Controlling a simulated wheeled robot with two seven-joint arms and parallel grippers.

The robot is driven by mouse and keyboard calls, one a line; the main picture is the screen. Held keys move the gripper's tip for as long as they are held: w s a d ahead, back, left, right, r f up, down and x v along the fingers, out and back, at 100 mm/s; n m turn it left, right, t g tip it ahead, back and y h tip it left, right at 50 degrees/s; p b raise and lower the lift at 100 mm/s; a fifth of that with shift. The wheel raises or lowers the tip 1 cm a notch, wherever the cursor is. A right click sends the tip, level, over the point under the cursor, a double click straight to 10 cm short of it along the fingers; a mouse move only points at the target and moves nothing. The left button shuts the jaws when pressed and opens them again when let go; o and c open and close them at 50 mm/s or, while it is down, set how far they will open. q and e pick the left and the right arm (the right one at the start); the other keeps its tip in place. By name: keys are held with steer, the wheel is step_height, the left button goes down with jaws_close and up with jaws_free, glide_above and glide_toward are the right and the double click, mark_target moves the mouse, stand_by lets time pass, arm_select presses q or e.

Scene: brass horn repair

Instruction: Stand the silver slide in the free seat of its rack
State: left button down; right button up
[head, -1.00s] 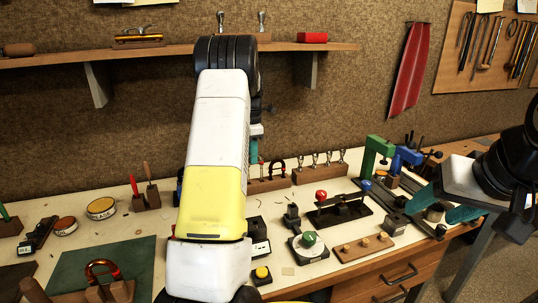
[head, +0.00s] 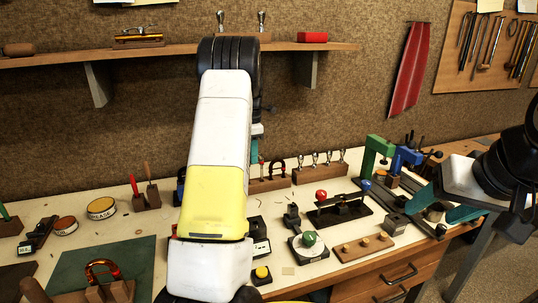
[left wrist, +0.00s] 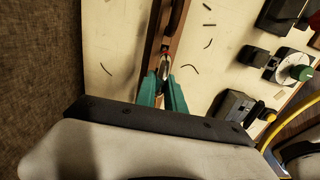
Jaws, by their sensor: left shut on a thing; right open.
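My left gripper (left wrist: 162,88) has teal fingers and is shut on the silver slide (left wrist: 165,64), of which only a small shiny part shows between the fingertips. In the head view, my own arm hides most of this gripper (head: 255,152) and the slide. The fingers are over the near end of the wooden slide rack (left wrist: 151,50), which also shows in the head view (head: 268,185). A dark red U-shaped slide (head: 277,165) stands in the rack. I cannot tell whether the silver slide touches its seat. My right gripper (head: 436,205) is open at the bench's right side.
A wooden block with several silver pieces (head: 320,172) stands just right of the rack. A black fixture with a red knob (head: 340,210) and a green-knobbed device (head: 309,241) stand nearer. Another U-shaped slide (head: 103,268) stands at the front left.

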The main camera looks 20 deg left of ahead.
arm_select(q)
steer(key=shift+f, duration=2.1)
steer(key=c, duration=1.3)
jaws_free()
steer(key=shift+c, duration=0.2)
steer(key=shift+r, duration=0.1)
step_height(320, 180, up, 7)
steer(key=shift+r, duration=0.15)
steer(key=shift+s+r, duration=0.1)
steer(key=shift+r, duration=0.1)
